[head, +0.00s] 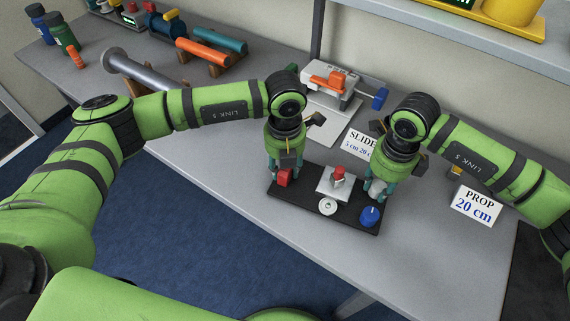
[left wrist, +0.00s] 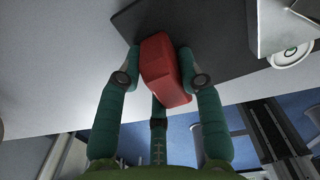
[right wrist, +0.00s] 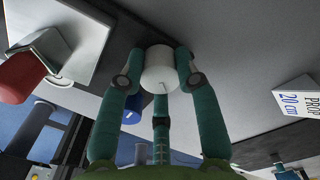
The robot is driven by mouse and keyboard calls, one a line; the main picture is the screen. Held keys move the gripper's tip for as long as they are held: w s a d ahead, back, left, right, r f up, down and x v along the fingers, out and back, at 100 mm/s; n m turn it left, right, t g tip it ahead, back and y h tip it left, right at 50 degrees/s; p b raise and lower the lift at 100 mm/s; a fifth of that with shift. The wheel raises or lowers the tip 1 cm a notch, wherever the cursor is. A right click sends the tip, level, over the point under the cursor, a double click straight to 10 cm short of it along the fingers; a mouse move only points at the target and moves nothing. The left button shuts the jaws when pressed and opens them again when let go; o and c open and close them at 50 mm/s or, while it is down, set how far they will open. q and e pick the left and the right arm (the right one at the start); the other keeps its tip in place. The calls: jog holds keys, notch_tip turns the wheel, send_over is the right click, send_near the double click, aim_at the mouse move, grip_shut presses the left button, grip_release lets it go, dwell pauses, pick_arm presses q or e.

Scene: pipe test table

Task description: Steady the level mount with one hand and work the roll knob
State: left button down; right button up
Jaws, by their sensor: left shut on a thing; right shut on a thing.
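The level mount is a black base plate (head: 300,195) lying on the grey table. My left gripper (head: 284,179) is shut on its red block (left wrist: 165,72) at the left end, with fingers on both sides. My right gripper (head: 379,190) is shut around a white knob (right wrist: 160,68) with a thin line mark on its face, at the back right of the plate. A blue knob (head: 369,217) stands free at the front right corner. A silver block with a red top (head: 339,177) sits mid-plate. A round white level (head: 327,206) lies in front of it; its bubble is too small to read.
Behind the plate stand a grey and orange slide device (head: 330,78) and a SLIDE card (head: 361,143). A PROP 20 cm card (head: 475,206) is at right. Pipes (head: 203,53) and bottles (head: 60,35) are at far left. The table's front edge is close to the plate.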

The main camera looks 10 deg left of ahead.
jog(key=m, duration=0.2)
jog(key=shift+a+m, duration=0.1)
jog(key=shift+m, duration=0.2)
jog(key=shift+m, duration=1.7)
jog(key=shift+m, duration=1.7)
jog(key=o, duration=1.2)
jog(key=shift+m, duration=0.3)
jog(key=shift+c, duration=0.2)
